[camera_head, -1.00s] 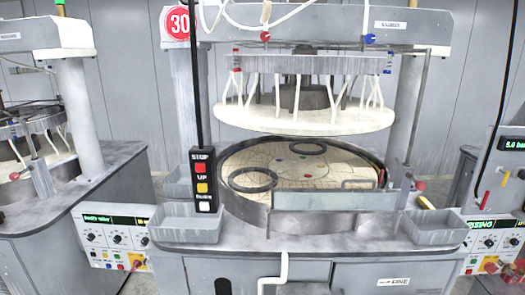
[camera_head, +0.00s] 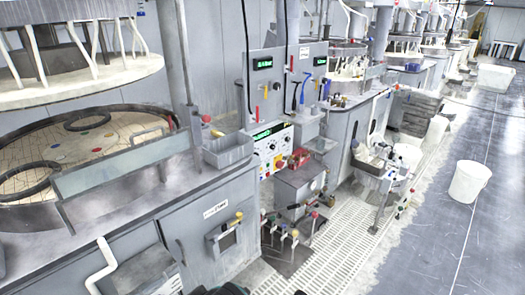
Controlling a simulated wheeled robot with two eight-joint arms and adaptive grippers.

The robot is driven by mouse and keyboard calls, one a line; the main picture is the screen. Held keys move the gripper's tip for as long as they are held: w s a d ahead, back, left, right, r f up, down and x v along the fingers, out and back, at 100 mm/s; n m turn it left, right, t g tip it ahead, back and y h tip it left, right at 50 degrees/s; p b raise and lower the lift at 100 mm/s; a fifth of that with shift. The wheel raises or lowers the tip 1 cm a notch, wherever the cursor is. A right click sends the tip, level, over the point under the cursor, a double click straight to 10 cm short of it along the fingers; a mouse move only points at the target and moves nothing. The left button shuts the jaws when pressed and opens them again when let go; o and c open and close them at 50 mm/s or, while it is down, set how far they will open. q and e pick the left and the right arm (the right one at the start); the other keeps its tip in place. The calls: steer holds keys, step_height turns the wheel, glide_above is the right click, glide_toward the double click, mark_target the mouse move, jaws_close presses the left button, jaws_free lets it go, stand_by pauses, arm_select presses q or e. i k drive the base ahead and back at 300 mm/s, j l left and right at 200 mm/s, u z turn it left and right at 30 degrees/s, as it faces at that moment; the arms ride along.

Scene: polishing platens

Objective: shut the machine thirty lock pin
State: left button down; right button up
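The machine numbered thirty in the earlier frame now fills the left of the head view; its number sign is out of view. Its round platen (camera_head: 90,150) lies under the raised white upper plate (camera_head: 80,82). A small red knob (camera_head: 206,119) sits at the right rim of the machine top, near an upright rod (camera_head: 185,60). I cannot tell for sure whether this knob is the lock pin, or whether it is open or shut. Neither gripper shows. A dark shape at the bottom edge is too cut off to name.
A grey tray (camera_head: 228,150) is on the machine's right corner. Beside it stand a control panel (camera_head: 272,150) and several valves with coloured handles above a floor grating (camera_head: 325,255). More machines line the aisle. A white bucket (camera_head: 469,182) stands on open floor (camera_head: 430,240) at right.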

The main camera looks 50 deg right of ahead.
mark_target(206, 118)
steer(key=k+l, duration=0.1)
steer(key=l, duration=0.25)
steer(key=k+l, duration=0.1)
steer(key=l, duration=0.25)
steer(key=k+l, duration=0.1)
steer(key=l, duration=0.25)
steer(key=k+l, duration=0.1)
steer(key=l, duration=0.25)
